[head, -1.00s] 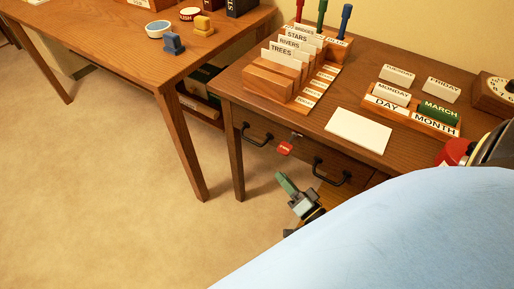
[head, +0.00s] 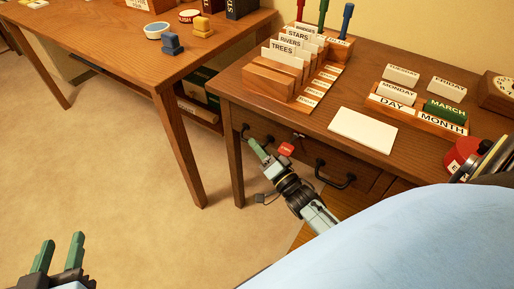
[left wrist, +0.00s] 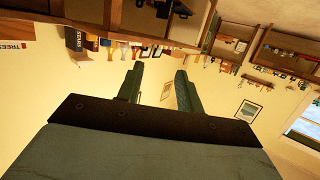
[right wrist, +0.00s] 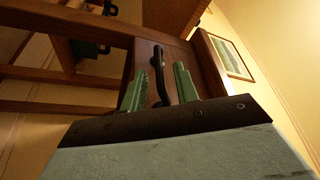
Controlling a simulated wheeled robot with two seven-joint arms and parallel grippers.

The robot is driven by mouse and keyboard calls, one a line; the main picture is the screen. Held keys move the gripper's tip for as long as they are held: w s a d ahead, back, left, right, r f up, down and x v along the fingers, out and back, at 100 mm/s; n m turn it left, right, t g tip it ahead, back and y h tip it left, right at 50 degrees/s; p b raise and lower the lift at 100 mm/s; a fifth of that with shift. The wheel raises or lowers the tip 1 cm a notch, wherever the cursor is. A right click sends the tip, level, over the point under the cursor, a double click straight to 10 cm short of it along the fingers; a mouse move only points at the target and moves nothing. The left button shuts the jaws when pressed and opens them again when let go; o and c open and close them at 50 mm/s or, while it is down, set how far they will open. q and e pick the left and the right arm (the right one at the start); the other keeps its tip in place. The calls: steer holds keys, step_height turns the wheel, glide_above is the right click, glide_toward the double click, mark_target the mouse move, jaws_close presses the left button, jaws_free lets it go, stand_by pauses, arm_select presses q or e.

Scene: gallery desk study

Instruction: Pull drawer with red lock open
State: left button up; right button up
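The desk drawer front (head: 313,157) has a red lock tag (head: 286,149) near its middle and appears closed. One dark handle (head: 334,177) is right of the tag. Another handle (head: 246,131) is left of it, partly hidden by my right gripper (head: 262,152). In the right wrist view the right gripper (right wrist: 160,88) is open, with a dark handle (right wrist: 160,72) showing between its fingers; I cannot tell if they touch it. My left gripper (head: 58,255) is open and empty at the lower left, away from the desk; its open fingers also show in the left wrist view (left wrist: 157,88).
The desk top holds a card rack (head: 275,82), a white sheet (head: 362,130) and a calendar block holder (head: 415,112). A second table (head: 120,55) stands at the left, its leg (head: 182,150) close to the desk. Carpet (head: 90,170) in front is free.

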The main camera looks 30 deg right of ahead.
steer(key=shift+w, duration=0.45)
steer(key=shift+r, duration=0.1)
jaws_close()
